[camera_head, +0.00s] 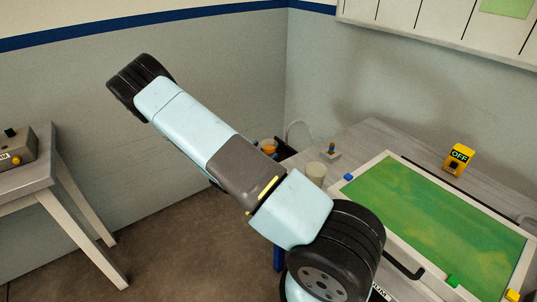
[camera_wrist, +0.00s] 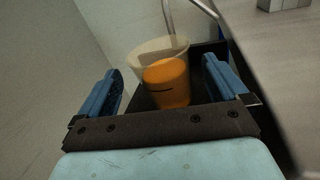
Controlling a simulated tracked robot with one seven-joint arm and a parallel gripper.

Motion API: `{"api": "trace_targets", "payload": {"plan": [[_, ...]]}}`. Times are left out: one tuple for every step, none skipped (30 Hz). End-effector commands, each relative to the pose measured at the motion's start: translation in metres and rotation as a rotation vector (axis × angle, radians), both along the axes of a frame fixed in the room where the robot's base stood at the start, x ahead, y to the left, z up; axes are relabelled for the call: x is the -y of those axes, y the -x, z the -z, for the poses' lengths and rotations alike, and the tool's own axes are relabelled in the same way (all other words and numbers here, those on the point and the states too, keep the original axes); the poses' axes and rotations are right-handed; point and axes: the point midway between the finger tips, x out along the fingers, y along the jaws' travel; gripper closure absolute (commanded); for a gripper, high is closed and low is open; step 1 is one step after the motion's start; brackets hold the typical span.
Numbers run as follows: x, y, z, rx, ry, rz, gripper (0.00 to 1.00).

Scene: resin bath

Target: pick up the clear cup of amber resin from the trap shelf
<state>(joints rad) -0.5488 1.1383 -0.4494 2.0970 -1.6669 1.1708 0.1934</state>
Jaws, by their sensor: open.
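The clear cup of amber resin (camera_wrist: 166,84) shows in the wrist view, standing upright on the dark trap shelf (camera_wrist: 205,52). Its lower part is filled with orange resin and its upper wall is pale and see-through. My gripper (camera_wrist: 170,82) is open, with one blue finger to the left of the cup and one to the right in the picture. I see a gap on both sides, and I cannot tell how deep the cup is between the fingers.
A grey table edge (camera_wrist: 262,60) runs close along the right of the shelf. A thin pipe (camera_wrist: 170,18) rises behind the cup. Another table (camera_head: 50,172) stands left.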

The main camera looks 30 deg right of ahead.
Motion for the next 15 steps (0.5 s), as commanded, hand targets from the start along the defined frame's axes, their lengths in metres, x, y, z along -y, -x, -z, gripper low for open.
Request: {"api": "trace_targets", "payload": {"plan": [[0.006, -0.002, 0.0, 0.0, 0.001, 0.002, 0.0], [0.01, -0.003, 0.0, 0.001, 0.0, 0.003, 0.0], [0.015, -0.006, 0.0, 0.001, 0.0, 0.004, 0.0], [0.02, -0.008, 0.0, 0.001, 0.0, 0.003, 0.0], [0.024, -0.01, 0.0, 0.001, 0.0, 0.003, 0.0], [0.029, -0.012, 0.0, 0.001, 0.0, 0.003, 0.0], [0.034, -0.014, 0.0, 0.001, 0.0, 0.003, 0.0], [0.038, -0.016, 0.0, 0.0, 0.001, 0.003, 0.0], [0.042, -0.018, 0.0, 0.0, 0.001, 0.002, 0.0], [0.045, -0.019, 0.0, 0.0, 0.001, 0.002, 0.0], [0.047, -0.02, 0.0, 0.0, 0.001, 0.002, 0.0], [0.049, -0.021, 0.0, 0.0, 0.0, 0.002, 0.0], [0.049, -0.021, 0.0, 0.0, 0.0, 0.001, 0.0], [0.05, -0.022, 0.0, 0.0, 0.0, 0.001, 0.0], [0.05, -0.022, 0.0, 0.0, 0.0, 0.001, 0.0]]}}
